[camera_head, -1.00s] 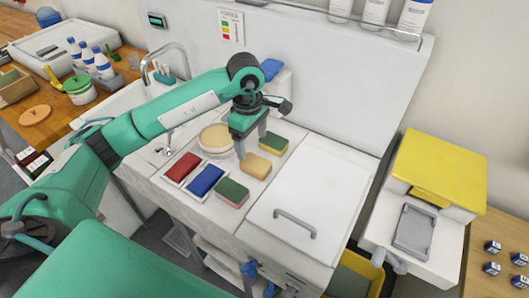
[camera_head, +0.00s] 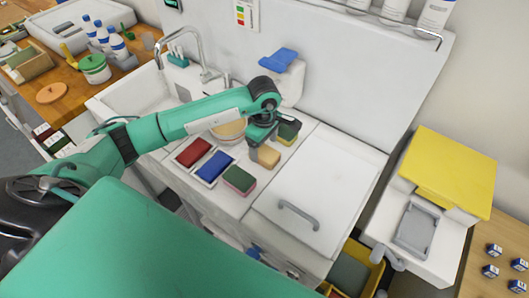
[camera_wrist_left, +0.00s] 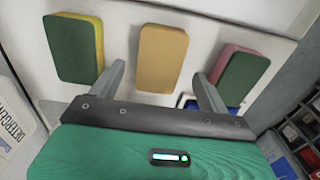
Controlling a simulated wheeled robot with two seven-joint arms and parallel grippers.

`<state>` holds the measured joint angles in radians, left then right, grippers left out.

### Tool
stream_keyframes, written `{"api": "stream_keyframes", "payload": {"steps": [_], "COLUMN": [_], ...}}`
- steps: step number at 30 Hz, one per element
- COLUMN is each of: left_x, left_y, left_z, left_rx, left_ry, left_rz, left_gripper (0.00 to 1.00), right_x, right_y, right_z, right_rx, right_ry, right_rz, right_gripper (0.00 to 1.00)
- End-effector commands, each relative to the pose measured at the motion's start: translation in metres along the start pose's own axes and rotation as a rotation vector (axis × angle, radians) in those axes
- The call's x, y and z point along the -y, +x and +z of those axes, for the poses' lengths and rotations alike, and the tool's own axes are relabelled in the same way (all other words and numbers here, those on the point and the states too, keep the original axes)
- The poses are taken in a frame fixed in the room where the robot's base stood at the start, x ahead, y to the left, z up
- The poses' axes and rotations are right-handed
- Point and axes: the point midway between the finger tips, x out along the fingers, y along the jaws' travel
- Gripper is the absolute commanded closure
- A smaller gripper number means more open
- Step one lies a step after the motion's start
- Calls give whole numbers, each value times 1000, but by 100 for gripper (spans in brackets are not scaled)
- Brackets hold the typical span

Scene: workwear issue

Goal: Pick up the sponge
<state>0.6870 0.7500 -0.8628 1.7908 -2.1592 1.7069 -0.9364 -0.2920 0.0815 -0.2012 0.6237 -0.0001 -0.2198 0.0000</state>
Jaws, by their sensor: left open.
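Three sponges lie in a row on the white worktop. A plain tan sponge (camera_head: 269,157) is in the middle. A green-and-yellow sponge (camera_head: 288,132) is behind it. A green-and-pink sponge (camera_head: 239,180) is in front. My left gripper (camera_head: 262,146) is open and points down at the tan sponge, partly hiding it. In the left wrist view, the tan sponge (camera_wrist_left: 163,58) shows between the open fingers (camera_wrist_left: 159,72), with the green-and-yellow sponge (camera_wrist_left: 76,50) to the left and the green-and-pink sponge (camera_wrist_left: 244,74) to the right. No sponge is visibly gripped.
A red item (camera_head: 193,152) and a blue item (camera_head: 214,166) lie left of the sponges. A round tan-topped dish (camera_head: 229,129) is partly behind my arm. A white lid with a handle (camera_head: 299,214) is at right. A sink (camera_head: 135,93) is at left.

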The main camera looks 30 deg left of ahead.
Motion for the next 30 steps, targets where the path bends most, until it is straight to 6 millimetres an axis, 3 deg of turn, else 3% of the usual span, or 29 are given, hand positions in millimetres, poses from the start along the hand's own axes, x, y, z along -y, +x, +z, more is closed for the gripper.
{"api": "stream_keyframes", "payload": {"steps": [3,9,17,24,30], "left_x": [1,0,-1,-1,-1], "left_y": [11,35,38,38,38], "left_z": [2,2,1,1,1], "left_rx": [1,1,0,0,0], "left_ry": [0,0,1,1,1], "left_rz": [-5,-2,0,0,0], "left_gripper": [22,22,22,69,73], "right_x": [-1,0,1,2,3], "right_y": [-17,-24,-23,-23,-23], "right_z": [-2,6,10,8,7], "right_rx": [-1,9,16,14,12], "right_ry": [0,1,2,2,3], "right_rz": [1,-1,-2,-2,-4], "right_gripper": [64,64,64,64,64]}}
